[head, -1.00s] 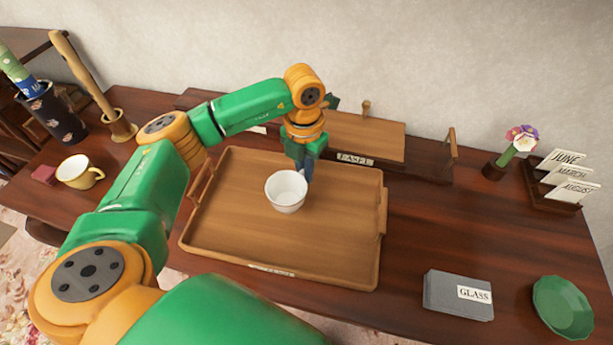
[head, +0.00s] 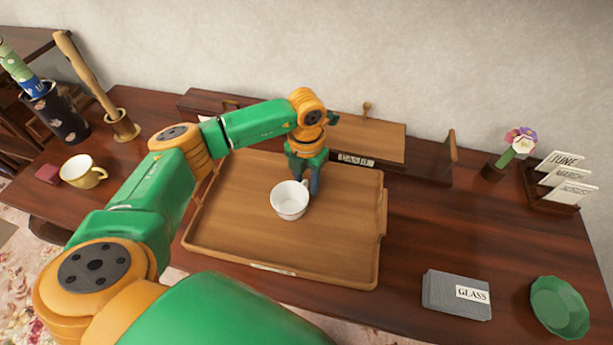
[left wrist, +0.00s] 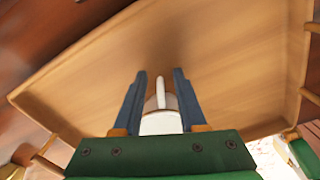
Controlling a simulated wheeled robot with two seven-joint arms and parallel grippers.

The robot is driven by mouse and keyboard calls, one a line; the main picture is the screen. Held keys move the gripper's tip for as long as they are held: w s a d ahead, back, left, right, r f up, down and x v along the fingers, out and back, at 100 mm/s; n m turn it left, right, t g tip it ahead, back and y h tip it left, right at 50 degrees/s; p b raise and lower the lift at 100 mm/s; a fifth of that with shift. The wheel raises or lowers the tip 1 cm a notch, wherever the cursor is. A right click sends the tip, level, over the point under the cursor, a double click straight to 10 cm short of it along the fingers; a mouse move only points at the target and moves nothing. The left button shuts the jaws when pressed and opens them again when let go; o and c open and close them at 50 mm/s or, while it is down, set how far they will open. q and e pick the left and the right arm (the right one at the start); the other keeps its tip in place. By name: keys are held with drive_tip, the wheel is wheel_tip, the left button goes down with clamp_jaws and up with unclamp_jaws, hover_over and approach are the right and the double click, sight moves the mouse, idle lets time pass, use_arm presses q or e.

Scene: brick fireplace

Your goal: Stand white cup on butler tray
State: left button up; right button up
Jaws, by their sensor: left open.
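The white cup (head: 289,201) is upright over the middle of the wooden butler tray (head: 330,262) and looks to stand on its floor. Its handle points up and right, toward my left gripper (head: 312,190). In the left wrist view the cup (left wrist: 161,123) shows beyond the gripper's green body, with its handle between the two blue fingers of the left gripper (left wrist: 160,80). The fingers are apart, with gaps on both sides of the handle. The tray (left wrist: 235,45) fills most of that view. My right gripper is not in view.
Grey cards marked GLASS (head: 455,296) and a green dish (head: 560,306) are at the right. A wooden easel (head: 365,135) lies behind the tray. The tray's right half is clear.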

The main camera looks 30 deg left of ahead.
use_arm(q)
wheel_tip(320, 180, up, 12)
drive_tip(key=b, duration=0.1)
drive_tip(key=shift+r+b, duration=0.2)
drive_tip(key=shift+b, duration=0.15)
